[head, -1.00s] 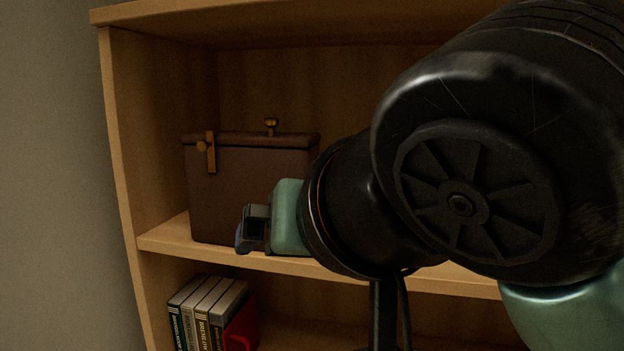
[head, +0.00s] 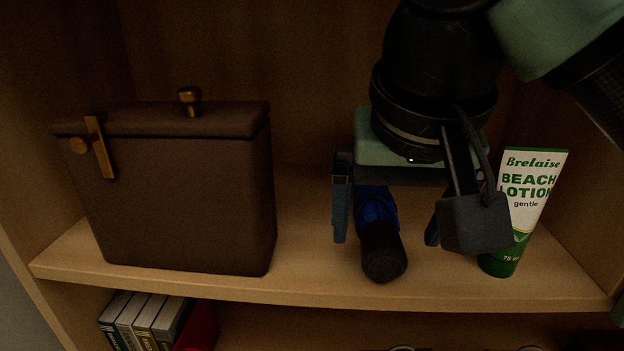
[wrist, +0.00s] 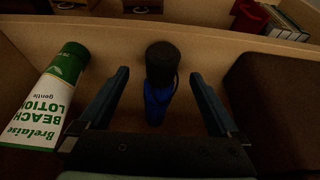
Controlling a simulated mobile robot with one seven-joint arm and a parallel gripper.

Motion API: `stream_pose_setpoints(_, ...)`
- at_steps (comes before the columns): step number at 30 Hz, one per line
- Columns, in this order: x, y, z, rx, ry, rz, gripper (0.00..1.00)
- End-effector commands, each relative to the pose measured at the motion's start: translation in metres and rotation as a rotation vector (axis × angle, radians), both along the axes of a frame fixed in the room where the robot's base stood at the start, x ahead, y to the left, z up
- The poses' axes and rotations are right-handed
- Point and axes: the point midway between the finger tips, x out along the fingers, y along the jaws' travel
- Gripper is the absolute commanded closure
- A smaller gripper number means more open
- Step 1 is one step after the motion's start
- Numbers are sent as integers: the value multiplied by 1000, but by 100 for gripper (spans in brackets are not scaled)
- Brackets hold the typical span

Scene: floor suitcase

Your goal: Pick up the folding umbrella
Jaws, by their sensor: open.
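The folding umbrella (head: 379,225), blue with a black end, lies on the wooden shelf with its black end toward the shelf's front edge. It also shows in the wrist view (wrist: 157,92). My gripper (head: 388,235) is open above it, with one finger on each side of the umbrella. In the wrist view the umbrella sits between the two fingers, apart from both. Part of its blue body is hidden under the gripper.
A brown case (head: 185,190) with brass fittings stands on the shelf to the left. A green and white lotion tube (head: 526,205) stands close to the right of my gripper. Several books (head: 140,322) and a red item (head: 199,328) are on the lower shelf.

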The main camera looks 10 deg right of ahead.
Motion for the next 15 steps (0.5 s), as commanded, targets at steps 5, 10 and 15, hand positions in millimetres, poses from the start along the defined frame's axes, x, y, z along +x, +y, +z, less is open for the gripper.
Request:
stream_pose_setpoints(5,30,-7,0,3,1,1,2)
stream_pose_setpoints(10,48,-13,2,1,2,1,2)
stream_pose_setpoints(15,58,-16,2,0,1,1,2)
